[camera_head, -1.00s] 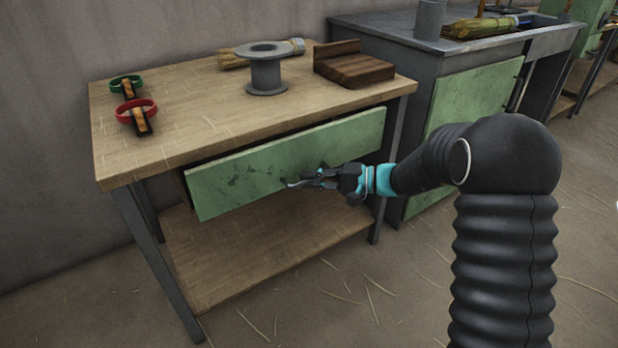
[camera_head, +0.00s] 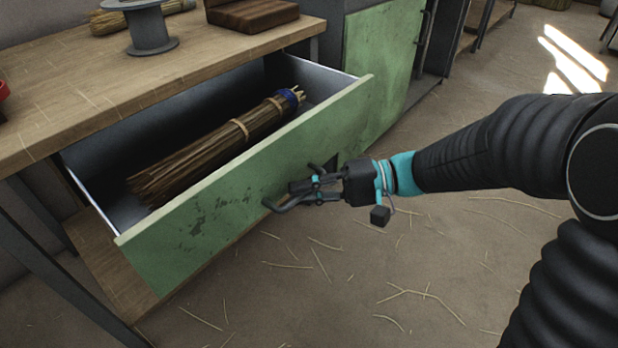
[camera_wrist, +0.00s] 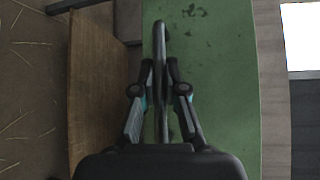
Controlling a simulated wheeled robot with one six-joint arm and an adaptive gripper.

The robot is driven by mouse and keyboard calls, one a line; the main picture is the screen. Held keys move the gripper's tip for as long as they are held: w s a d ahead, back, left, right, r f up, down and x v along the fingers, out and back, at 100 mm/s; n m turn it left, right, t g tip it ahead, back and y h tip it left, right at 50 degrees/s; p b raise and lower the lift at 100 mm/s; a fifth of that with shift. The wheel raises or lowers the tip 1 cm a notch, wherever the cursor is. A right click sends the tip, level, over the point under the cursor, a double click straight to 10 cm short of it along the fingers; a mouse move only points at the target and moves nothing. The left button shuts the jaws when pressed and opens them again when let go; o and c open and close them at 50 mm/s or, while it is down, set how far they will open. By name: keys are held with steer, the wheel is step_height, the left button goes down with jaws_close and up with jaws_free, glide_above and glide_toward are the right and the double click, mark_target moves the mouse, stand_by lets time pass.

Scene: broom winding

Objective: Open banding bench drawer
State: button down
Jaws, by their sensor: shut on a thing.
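The banding bench drawer (camera_head: 270,180) has a worn green front and stands well out from under the wooden bench top (camera_head: 90,100). A tied bundle of broom straw (camera_head: 215,150) with a blue band lies inside it. My gripper (camera_head: 292,192) is at the front of the drawer, shut on its dark bar handle (camera_head: 280,204). In the wrist view the handle (camera_wrist: 160,45) runs between the two fingers (camera_wrist: 159,95), with the green front (camera_wrist: 215,90) behind. Part of the handle is hidden by the fingers.
A grey spool (camera_head: 148,30) and a brown wooden block (camera_head: 252,14) stand on the bench. A lower shelf (camera_head: 105,265) lies under the drawer. A green cabinet door (camera_head: 380,60) is to the right. The straw-strewn floor (camera_head: 400,270) in front is open.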

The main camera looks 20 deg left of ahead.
steer(key=shift+s+d, duration=0.2)
steer(key=shift+d, duration=0.2)
steer(key=c, duration=1.2)
jaws_free()
steer(key=v, duration=1.2)
steer(key=shift+f, duration=0.1)
